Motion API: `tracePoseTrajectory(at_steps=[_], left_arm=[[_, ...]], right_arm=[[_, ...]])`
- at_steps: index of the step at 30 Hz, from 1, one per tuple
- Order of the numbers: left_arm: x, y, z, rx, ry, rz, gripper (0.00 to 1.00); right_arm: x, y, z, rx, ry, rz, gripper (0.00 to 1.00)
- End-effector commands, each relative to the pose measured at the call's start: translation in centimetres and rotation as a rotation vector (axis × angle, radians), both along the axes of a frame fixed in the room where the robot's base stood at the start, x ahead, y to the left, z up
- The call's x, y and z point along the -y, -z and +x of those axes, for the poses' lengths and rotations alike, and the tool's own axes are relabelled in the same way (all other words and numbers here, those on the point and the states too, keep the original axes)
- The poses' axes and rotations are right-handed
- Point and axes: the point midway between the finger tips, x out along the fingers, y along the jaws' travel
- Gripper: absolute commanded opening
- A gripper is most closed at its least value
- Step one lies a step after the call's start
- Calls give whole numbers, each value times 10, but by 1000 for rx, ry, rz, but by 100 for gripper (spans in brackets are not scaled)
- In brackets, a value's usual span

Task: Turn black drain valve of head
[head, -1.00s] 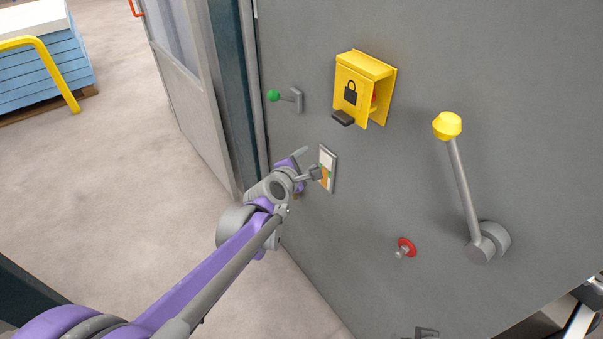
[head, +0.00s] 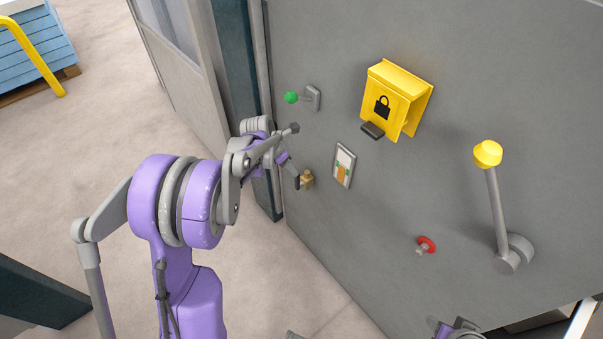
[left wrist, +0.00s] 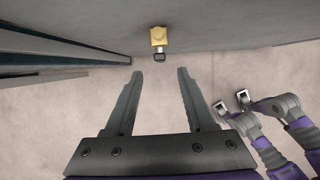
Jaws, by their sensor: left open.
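The drain valve (head: 307,179) is a small brass-coloured fitting low on the grey machine panel. It also shows in the left wrist view (left wrist: 158,36) with a small black part (left wrist: 159,57) on its near side. My left gripper (head: 296,182) is close in front of the valve in the head view, partly covering it, and the black part is hard to make out there. In the left wrist view my left gripper (left wrist: 160,76) is open and empty; the valve lies beyond its fingertips, roughly centred between them. My right gripper (left wrist: 231,103) appears at the right of the wrist view; its jaws are unclear.
A dark post (head: 239,90) stands left. Floor is clear below.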

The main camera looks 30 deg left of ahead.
Motion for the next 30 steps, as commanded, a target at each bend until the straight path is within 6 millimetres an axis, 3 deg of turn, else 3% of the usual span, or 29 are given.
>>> tracePoseTrajectory(at_steps=[9,15,26,27,30], left_arm=[[9,57,23,3,2,1,55],[13,79,31,3,4,0,55],[14,85,34,4,3,1,55],[14,85,34,4,3,1,53],[14,85,34,4,2,1,35]], right_arm=[[0,3,-1,-1,0,0,50],[0,3,-1,-1,0,0,50],[0,3,-1,-1,0,0,50],[0,3,-1,-1,0,0,50],[0,3,-1,-1,0,0,50]])
